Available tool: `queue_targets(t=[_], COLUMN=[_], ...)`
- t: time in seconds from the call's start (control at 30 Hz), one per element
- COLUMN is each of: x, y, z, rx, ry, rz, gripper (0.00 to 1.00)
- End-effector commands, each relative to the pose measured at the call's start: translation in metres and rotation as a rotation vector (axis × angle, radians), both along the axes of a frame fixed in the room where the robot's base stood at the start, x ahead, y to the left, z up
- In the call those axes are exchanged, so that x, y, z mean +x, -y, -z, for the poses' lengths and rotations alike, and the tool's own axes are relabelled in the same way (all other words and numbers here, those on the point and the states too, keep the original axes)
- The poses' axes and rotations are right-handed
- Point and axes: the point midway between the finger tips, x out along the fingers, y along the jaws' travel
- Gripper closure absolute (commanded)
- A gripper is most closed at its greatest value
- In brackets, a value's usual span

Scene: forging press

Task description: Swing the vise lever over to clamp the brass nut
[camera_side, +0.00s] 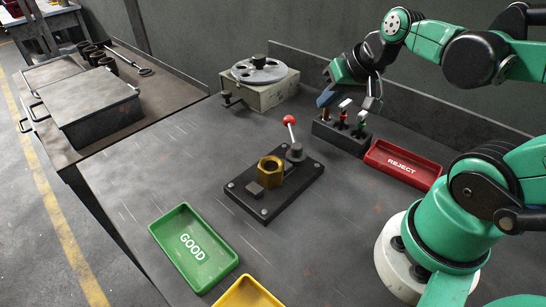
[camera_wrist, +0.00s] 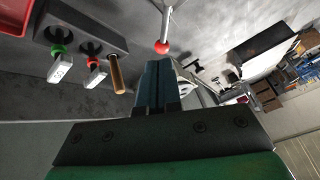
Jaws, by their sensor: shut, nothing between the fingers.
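The brass nut (camera_side: 271,170) sits on the dark vise base (camera_side: 262,208) in the middle of the bench. The vise lever (camera_side: 292,133) rises from its pivot beside the nut, leaning slightly left, with a red knob (camera_side: 289,120) on top. My gripper (camera_side: 328,98) is shut and empty, above and to the right of the knob in the side view, clear of it. In the wrist view the shut fingers (camera_wrist: 158,66) point toward the red knob (camera_wrist: 162,46), which shows just past their tips. The nut is not visible in the wrist view.
A dark gauge rack (camera_side: 341,139) stands close below my gripper, with green- and red-marked gauges and a brown pin (camera_wrist: 117,72). A red REJECT tray (camera_side: 402,165), a green GOOD tray (camera_side: 194,247), a yellow tray (camera_side: 248,293) and a dial device (camera_side: 259,88) surround the vise.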

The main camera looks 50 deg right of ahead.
Motion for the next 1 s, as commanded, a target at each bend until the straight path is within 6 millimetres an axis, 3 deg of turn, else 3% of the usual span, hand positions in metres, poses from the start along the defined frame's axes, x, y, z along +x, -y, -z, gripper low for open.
queue_targets(t=[0.1, 0.3, 0.77, 1.0], x=[-0.007, -0.016, -0.017, -0.008], y=[0.026, 0.049, 0.053, 0.054], z=[-0.001, -0.003, -0.003, 0.01], rx=[0.089, 0.179, 0.195, 0.193], ry=[0.008, 0.027, 0.032, 0.03], rz=[0.158, 0.304, 0.326, 0.324], gripper=[1.0, 1.0, 1.0, 1.0])
